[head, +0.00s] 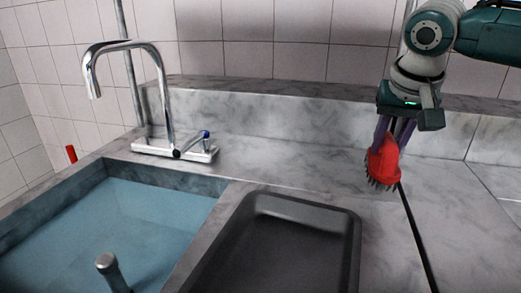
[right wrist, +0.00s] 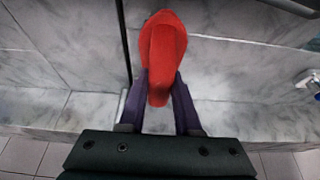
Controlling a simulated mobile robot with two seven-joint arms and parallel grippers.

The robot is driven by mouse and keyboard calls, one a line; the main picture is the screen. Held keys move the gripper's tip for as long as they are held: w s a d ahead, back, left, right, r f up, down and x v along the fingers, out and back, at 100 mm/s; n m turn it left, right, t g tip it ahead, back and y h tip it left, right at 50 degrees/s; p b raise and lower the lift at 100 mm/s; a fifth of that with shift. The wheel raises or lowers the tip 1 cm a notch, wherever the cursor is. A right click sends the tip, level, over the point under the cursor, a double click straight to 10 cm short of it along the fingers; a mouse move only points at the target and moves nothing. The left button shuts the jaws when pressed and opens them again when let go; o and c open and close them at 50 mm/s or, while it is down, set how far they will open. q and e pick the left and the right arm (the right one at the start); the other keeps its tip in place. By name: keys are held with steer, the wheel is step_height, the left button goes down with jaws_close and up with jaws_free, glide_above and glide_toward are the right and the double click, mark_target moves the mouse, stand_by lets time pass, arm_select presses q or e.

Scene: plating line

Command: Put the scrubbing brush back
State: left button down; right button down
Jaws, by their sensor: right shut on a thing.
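The red scrubbing brush (head: 383,160) with dark bristles is in my right gripper (head: 391,137), at the right of the head view. The bristles point down and to the left, close above the marble counter; I cannot tell whether they touch it. In the right wrist view the brush (right wrist: 162,50) sits between the two purple fingers of the right gripper (right wrist: 160,92), which are shut on its near end. My left gripper does not show.
A sink (head: 160,209) with bluish water is at the left, with a chrome tap (head: 165,95) behind it. A dark empty tray (head: 352,235) lies front centre. A thin black strip (head: 416,240) runs along the counter right of the tray. Counter behind the tray is clear.

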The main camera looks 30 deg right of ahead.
mark_target(380, 175)
step_height(380, 175, down, 7)
steer(key=shift+r+b, duration=0.15)
steer(key=shift+b, duration=0.25)
steer(key=c, duration=0.6)
jaws_free()
